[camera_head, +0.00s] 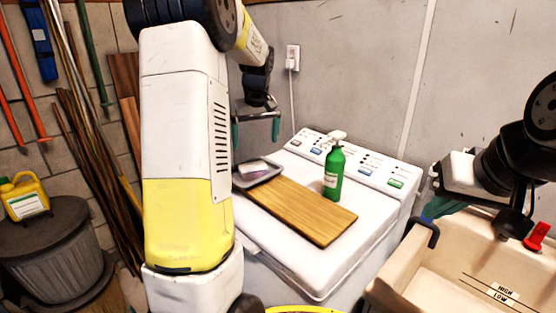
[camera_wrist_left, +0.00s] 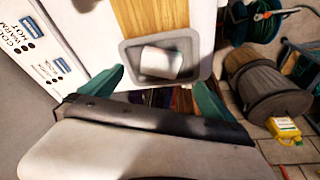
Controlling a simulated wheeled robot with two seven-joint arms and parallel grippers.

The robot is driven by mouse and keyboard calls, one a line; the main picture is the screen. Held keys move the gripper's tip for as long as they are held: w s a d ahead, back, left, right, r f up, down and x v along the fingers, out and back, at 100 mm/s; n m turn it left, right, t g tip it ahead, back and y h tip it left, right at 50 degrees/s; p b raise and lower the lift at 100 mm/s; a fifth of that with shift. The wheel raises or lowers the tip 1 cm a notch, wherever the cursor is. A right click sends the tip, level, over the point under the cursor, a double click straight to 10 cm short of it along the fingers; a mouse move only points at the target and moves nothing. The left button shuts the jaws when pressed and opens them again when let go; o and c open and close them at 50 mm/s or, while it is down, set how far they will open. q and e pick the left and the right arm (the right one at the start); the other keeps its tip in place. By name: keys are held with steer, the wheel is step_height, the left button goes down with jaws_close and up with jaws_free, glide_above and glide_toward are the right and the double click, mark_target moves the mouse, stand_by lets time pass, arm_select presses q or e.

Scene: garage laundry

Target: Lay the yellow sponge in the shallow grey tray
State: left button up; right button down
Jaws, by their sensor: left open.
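The shallow grey tray (camera_head: 243,184) sits on the white machine's top at its left end, beside a wooden board; it also shows in the left wrist view (camera_wrist_left: 188,45). A pale, whitish block (camera_head: 252,167) lies in the tray, also in the left wrist view (camera_wrist_left: 160,62). It does not look yellow, and I cannot tell whether it is a sponge. I make out no yellow sponge elsewhere. My left gripper (camera_head: 256,141) is open and empty above the tray, fingers apart. My right gripper (camera_head: 440,207) is partly seen near the sink; its jaws are unclear.
The wooden board (camera_head: 305,212) lies across the machine top (camera_head: 290,262). A beige sink (camera_head: 440,262) is at the right. A lidded grey bin (camera_head: 50,250) with a yellow jug (camera_head: 24,197) stands left.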

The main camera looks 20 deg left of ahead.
arm_select(q)
steer(key=s+d+r+m+t+h, duration=0.1)
steer(key=s+d+r+m, duration=0.2)
steer(key=s, duration=0.4)
steer(key=s+d+r+m+t+h, duration=0.1)
steer(key=s+d+r, duration=0.35)
steer(key=s, duration=0.35)
steer(key=s+d+f+m+h, duration=0.1)
steer(key=s+d, duration=0.2)
steer(key=s, duration=0.4)
steer(key=s+d+f+m+t, duration=0.1)
steer(key=s+d+f+m, duration=0.1)
steer(key=s+d, duration=0.2)
steer(key=s, duration=0.3)
steer(key=shift+s+d+m+h, duration=0.2)
steer(key=shift+s+m+h, duration=0.1)
steer(key=shift+h, duration=0.1)
